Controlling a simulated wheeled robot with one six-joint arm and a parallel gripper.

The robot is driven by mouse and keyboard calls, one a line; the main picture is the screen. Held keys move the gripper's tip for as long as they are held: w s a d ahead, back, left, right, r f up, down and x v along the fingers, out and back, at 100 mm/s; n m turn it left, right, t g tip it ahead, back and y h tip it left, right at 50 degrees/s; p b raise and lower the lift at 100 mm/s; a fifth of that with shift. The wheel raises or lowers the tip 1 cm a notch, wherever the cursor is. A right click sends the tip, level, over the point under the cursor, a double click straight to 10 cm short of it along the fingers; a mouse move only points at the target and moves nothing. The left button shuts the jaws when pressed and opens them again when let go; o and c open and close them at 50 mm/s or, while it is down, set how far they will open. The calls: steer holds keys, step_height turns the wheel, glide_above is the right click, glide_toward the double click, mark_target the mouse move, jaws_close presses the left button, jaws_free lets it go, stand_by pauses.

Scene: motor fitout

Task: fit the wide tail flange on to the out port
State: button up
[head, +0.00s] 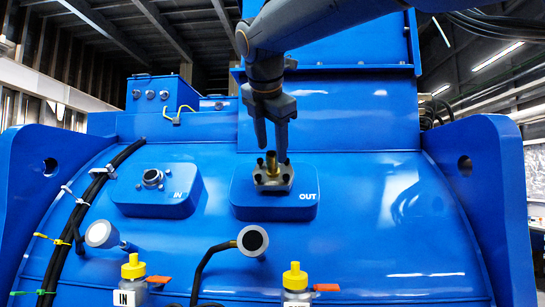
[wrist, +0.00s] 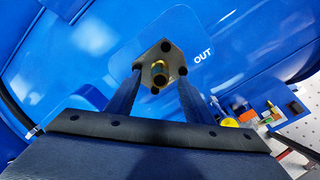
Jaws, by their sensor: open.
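The OUT port block (head: 273,207) is a raised blue pad on the sloping blue housing, marked OUT. A metal flange (head: 273,180) with a brass tail (head: 271,162) sits on this pad, its tail pointing up. In the wrist view the flange (wrist: 158,62) is a roughly four-sided plate with dark spots near its corners, and its brass tail (wrist: 157,78) faces the camera. My gripper (head: 272,151) is open just above the flange, its fingers on either side of the tail. The wrist view also shows my gripper (wrist: 160,84) apart from the tail. The flange's underside is hidden.
The IN port block (head: 155,194) is to the left. Black cables (head: 88,200) run down the left. Blue side plates (head: 480,200) flank the housing.

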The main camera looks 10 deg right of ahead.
steer(key=b+v, duration=0.1)
steer(key=v, duration=0.4)
stand_by(0.5)
